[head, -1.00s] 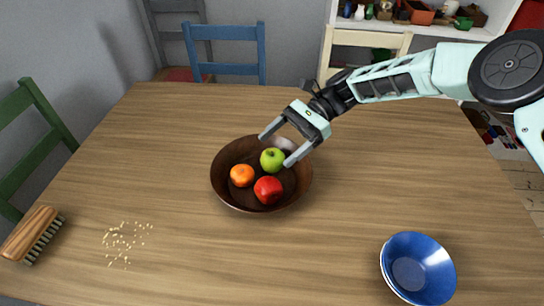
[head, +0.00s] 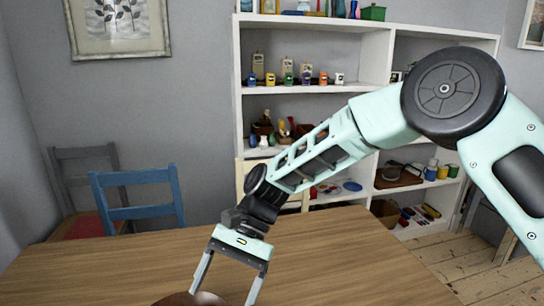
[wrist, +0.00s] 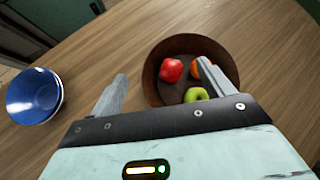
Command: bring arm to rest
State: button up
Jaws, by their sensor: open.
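My gripper (head: 226,284) is open and empty, with its two fingers spread, over the wooden table (head: 330,245). In the head view only the rim of a brown bowl (head: 190,299) shows at the bottom edge, below the fingers. The wrist view shows the bowl (wrist: 153,78) beyond the fingers, with a red apple (wrist: 171,70), an orange fruit (wrist: 195,69) partly hidden by a finger, and a green apple (wrist: 196,95) in it. My arm reaches in from the right, bent at the elbow.
Blue bowls (wrist: 34,96) are stacked on the table at the left of the wrist view. A blue chair (head: 140,200) and a grey chair (head: 85,175) stand behind the table. A white shelf unit (head: 315,100) with small items is against the wall.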

jog(key=s+d+r+n+t+h, duration=0.2)
jog(key=s+d, duration=0.5)
jog(key=d, duration=0.4)
jog(key=s+d+r+n+t+h, duration=0.2)
jog(key=s+d+r+n+t, duration=0.2)
jog(key=d, duration=0.8)
jog(key=s+n+t, duration=0.2)
jog(key=s+n, duration=0.2)
jog(key=shift+s, duration=0.25)
